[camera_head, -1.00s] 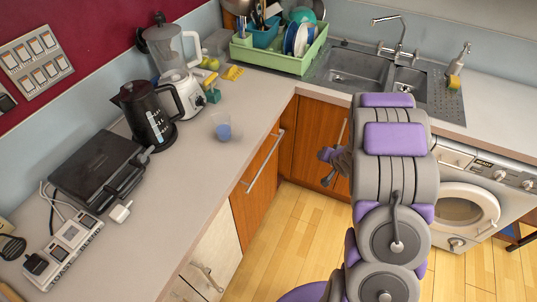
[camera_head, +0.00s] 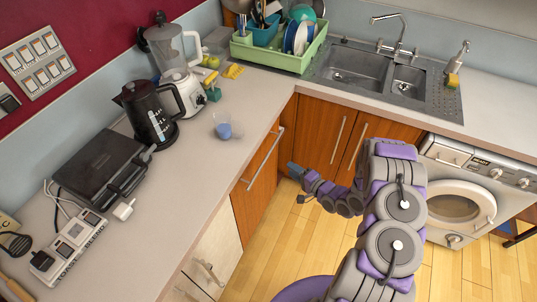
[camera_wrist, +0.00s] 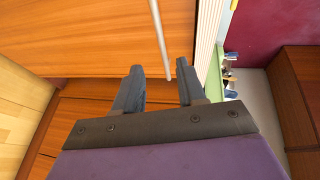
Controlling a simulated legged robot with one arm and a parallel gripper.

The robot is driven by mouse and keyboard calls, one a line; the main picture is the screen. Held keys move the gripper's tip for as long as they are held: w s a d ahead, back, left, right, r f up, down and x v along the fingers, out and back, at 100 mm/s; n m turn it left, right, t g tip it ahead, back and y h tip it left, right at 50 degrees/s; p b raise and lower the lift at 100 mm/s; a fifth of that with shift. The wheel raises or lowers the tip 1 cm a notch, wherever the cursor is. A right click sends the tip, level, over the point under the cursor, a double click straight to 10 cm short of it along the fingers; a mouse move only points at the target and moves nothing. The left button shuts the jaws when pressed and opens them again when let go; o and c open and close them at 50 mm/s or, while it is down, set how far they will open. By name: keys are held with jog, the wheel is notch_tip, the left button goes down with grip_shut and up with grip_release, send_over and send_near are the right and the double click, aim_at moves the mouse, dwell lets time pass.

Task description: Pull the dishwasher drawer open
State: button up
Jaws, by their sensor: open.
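The dishwasher drawer is most likely the orange-brown wooden front (camera_head: 254,192) under the left counter, though nothing marks it as one. It looks closed, with a long metal bar handle (camera_head: 264,160) near its top. My gripper (camera_head: 292,168) is just right of this front in the head view, apart from the handle. In the wrist view, my gripper (camera_wrist: 159,68) is open and empty. The handle (camera_wrist: 160,40) there runs down from the top edge, its lower end appearing between the fingertips. The wooden front (camera_wrist: 80,35) fills the upper left. I see no contact.
The counter (camera_head: 185,185) overhangs the front and carries a kettle (camera_head: 150,113), a cup (camera_head: 222,126) and a black grill (camera_head: 103,168). The sink cabinet (camera_head: 325,132) closes the corner behind my gripper. A washing machine (camera_head: 465,200) stands right. Floor (camera_head: 290,235) before the front is clear.

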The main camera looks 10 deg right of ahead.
aim_at(268, 154)
jog(key=b+x, duration=0.2)
jog(key=x, duration=1.3)
jog(key=shift+f, duration=0.1)
jog(key=shift+c, duration=0.3)
grip_shut()
jog(key=shift+f, duration=0.1)
